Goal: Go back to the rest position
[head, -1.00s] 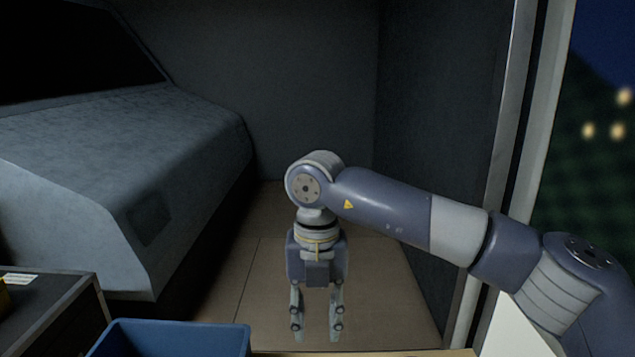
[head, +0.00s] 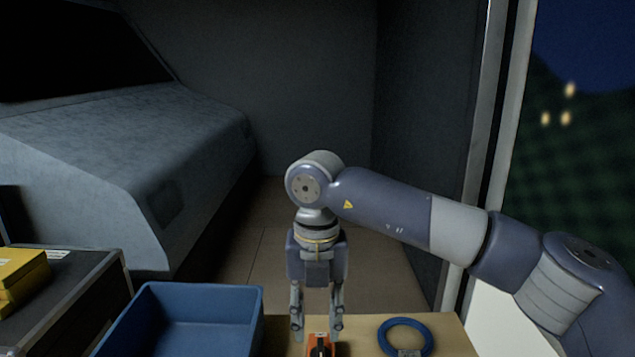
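My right gripper (head: 317,328) hangs pointing down in the middle of the head view, with its arm coming in from the right. Its two fingers are apart and nothing shows held between them. Just below the fingertips in the picture, an orange and black object (head: 320,345) sits at the bottom edge, partly cut off. I cannot tell how far the gripper is above it. My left gripper is not in view.
A wooden tabletop (head: 448,332) bears an empty-looking blue bin (head: 205,302) and a coiled blue cable (head: 405,323). At the left, a dark case (head: 75,290) carries yellow boxes (head: 22,268). A grey slanted console (head: 130,150) stands behind. An opening is at right.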

